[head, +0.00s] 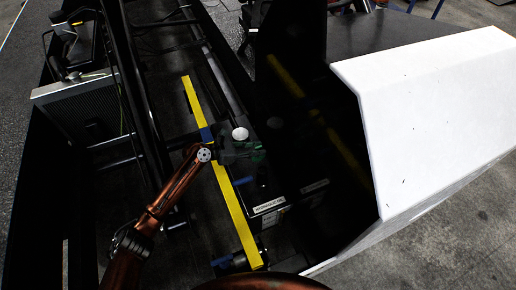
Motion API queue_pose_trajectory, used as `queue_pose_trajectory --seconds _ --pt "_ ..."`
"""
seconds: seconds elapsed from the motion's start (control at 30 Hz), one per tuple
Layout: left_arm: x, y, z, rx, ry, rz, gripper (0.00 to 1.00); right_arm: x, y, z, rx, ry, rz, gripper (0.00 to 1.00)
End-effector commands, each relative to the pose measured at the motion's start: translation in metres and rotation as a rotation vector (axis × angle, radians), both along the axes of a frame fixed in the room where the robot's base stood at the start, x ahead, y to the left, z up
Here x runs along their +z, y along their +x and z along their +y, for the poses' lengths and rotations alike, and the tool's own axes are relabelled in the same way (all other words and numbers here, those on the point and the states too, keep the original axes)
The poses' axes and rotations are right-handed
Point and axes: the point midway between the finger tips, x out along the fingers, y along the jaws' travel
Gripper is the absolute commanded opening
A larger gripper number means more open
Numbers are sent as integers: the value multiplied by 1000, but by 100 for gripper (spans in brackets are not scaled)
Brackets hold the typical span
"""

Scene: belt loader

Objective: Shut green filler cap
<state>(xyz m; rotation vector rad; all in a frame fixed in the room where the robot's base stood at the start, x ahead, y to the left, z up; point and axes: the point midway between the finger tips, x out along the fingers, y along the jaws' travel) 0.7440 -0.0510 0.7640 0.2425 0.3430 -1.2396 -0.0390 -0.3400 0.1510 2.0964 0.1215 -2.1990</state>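My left arm comes in from the lower left, and its dark gripper (235,151) is over the top of a black tank (290,178). The gripper is dark against dark, so its fingers do not show clearly. A dim green patch (258,154), which may be the green filler cap, is right beside the gripper's end. I cannot tell whether the cap is open or shut, or whether the gripper touches it. A pale round disc (240,133) is just behind the gripper. My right gripper is not in view.
A yellow bar (231,208) runs along the tank's left side. A white-labelled edge (270,205) faces the front. A large white panel (430,100) stands at the right. Black frame rails and a grilled radiator (80,108) are at the left.

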Motion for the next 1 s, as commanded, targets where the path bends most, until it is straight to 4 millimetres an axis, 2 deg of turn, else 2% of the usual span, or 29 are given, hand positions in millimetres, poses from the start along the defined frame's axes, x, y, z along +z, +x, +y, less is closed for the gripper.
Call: queue_pose_trajectory --seconds 0.17,0.37,0.73,1.0 --pt "-2 3 -6 0 0 -1 26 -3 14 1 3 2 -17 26" --pt "-2 2 -7 0 0 -1 26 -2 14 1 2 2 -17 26" --pt "-2 2 -7 0 0 -1 0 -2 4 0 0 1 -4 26" --pt "-2 2 -6 0 0 -1 0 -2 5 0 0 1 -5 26"
